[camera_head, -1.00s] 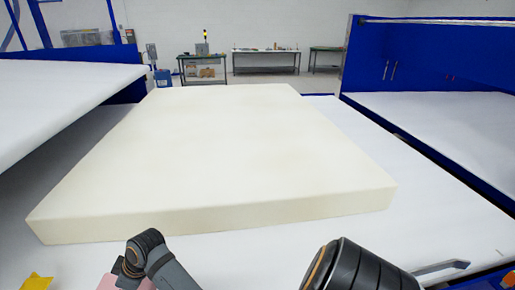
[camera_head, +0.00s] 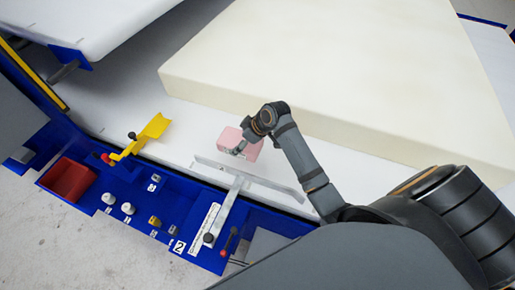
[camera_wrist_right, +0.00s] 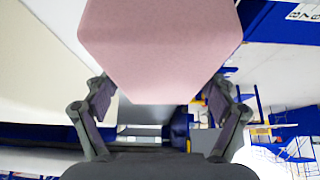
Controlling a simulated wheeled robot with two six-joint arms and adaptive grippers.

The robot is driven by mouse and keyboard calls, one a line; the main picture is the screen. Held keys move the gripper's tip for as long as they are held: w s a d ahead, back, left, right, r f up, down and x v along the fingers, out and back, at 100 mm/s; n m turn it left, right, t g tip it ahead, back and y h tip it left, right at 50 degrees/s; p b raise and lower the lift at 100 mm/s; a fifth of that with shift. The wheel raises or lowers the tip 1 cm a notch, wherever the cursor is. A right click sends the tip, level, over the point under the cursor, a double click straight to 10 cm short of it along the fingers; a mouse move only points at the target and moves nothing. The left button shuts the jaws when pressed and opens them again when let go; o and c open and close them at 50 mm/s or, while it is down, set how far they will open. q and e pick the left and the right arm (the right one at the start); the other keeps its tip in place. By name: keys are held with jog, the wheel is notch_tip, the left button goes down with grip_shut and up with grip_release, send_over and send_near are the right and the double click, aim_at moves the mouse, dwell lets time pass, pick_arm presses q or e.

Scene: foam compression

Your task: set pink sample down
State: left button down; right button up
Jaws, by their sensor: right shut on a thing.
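The pink sample (camera_head: 232,142) is a small pink block over the white table in the head view, just in front of the large cream foam slab (camera_head: 340,75). My right gripper (camera_head: 240,148) is at the block, with its wrist partly covering it. In the right wrist view the pink sample (camera_wrist_right: 160,45) fills the upper middle, between the two fingers of my right gripper (camera_wrist_right: 160,100), which is shut on it. I cannot tell whether the block touches the table. My left gripper is not in view.
A metal T-shaped bar (camera_head: 232,195) lies along the table's front edge near the block. A yellow scoop-like part (camera_head: 152,130) is to the left. The blue front panel (camera_head: 150,210) has knobs and a red bin (camera_head: 68,180). White table surface (camera_head: 190,115) is clear left of the block.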

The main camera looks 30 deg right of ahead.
jog(key=d+f, duration=0.2)
jog(key=s+d+f+p, duration=0.1)
jog(key=d+f, duration=0.1)
jog(key=shift+s+f, duration=0.1)
jog(key=shift+f, duration=0.2)
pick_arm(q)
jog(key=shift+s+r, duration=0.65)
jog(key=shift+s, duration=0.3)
pick_arm(e)
jog(key=shift+s+d+f, duration=0.1)
jog(key=shift+d+f, duration=0.25)
jog(key=shift+f, duration=0.1)
jog(key=f, duration=0.1)
jog(key=f+p, duration=0.1)
jog(key=f, duration=0.1)
jog(key=shift+s+d+f, duration=0.1)
jog(key=shift+d+f, duration=0.1)
jog(key=shift+d, duration=0.1)
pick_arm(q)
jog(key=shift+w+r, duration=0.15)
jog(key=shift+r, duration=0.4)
pick_arm(e)
jog(key=shift+f, duration=0.25)
jog(key=o, duration=0.7)
